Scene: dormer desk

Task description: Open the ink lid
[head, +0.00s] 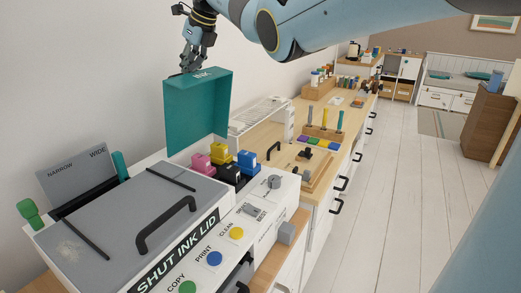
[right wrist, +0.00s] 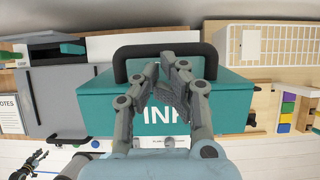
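The teal ink lid (head: 197,115) stands upright, swung open above the ink bay of the grey and white printer (head: 130,225). Its INK label shows on its upper edge. Pink, yellow, blue and black ink cartridges (head: 221,153) are exposed in front of it. My right gripper (head: 186,70) is at the lid's top edge, on the wall side. In the right wrist view its fingers (right wrist: 160,70) are drawn together beside the lid's black handle (right wrist: 205,50); the bar does not show clamped between them. A dark gripper, likely my left, shows small there (right wrist: 30,163), its fingers unclear.
The printer's grey cover has a black handle (head: 166,225). Its front panel has several coloured buttons and reads SHUT INK LID. A white rack (head: 262,113) and a tool block (head: 323,131) stand further along the desk.

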